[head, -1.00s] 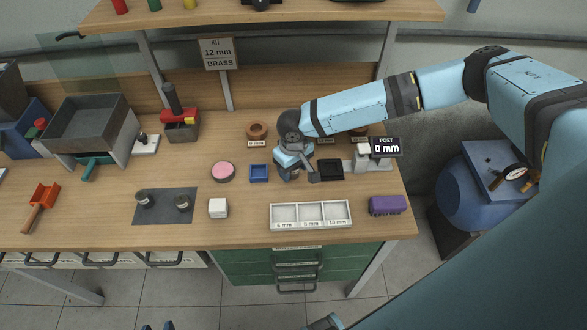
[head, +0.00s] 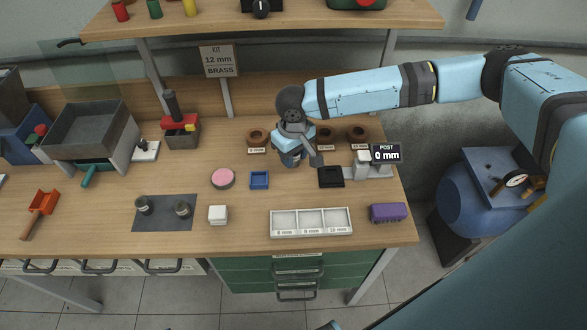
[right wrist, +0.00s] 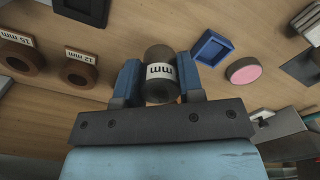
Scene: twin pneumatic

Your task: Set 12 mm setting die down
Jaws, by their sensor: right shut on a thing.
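My right gripper (head: 291,158) is over the back middle of the bench, between the left brown ring and the other two. In the right wrist view its two blue fingers (right wrist: 160,84) are shut on a dark cylindrical die (right wrist: 161,58) with a white label. Only "mm" reads on that label, upside down; the number is hidden. Brown rings labelled 12 mm (right wrist: 81,73) and 15 mm (right wrist: 20,52) lie beside it there. In the head view the die is mostly hidden by the gripper, and I cannot tell whether it touches the bench. My left gripper is not in view.
Near the gripper are a brown ring (head: 257,137), a blue tray (head: 259,180), a pink-topped round pad (head: 223,179), a black square (head: 331,177) and the post with a 0 mm display (head: 386,154). A white three-compartment tray (head: 311,236) lies in front. A sign reads 12 mm brass (head: 219,61).

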